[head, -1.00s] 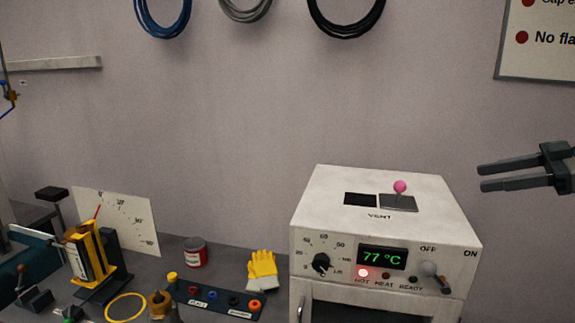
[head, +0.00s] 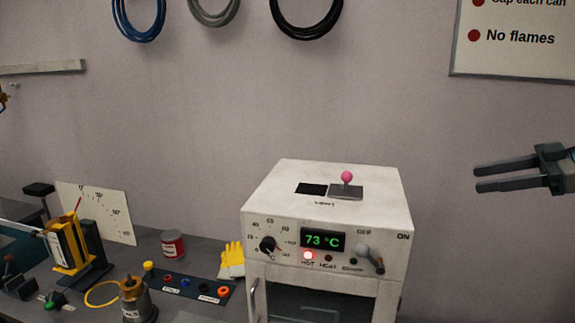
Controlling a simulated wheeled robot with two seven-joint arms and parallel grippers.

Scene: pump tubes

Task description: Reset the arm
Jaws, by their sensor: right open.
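My right gripper (head: 478,180) is at the right side of the head view, its two dark fingers apart and pointing left. It is empty and hangs in the air in front of the wall, to the right of the white oven (head: 330,195). The oven's display (head: 323,240) reads 73 °C in green, and a red lamp (head: 308,255) marked HOT is lit. A pink-knobbed vent lever (head: 347,178) stands on top beside a black opening. A grey switch lever (head: 371,257) sits between OFF and ON. My left gripper is not in view.
The bench on the left holds a yellow bending fixture (head: 75,245), an angle chart (head: 97,212), a red can (head: 172,244), yellow gloves (head: 232,260) and a strip with coloured rings (head: 190,287). Hose coils (head: 306,15) hang above. The air between oven and gripper is clear.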

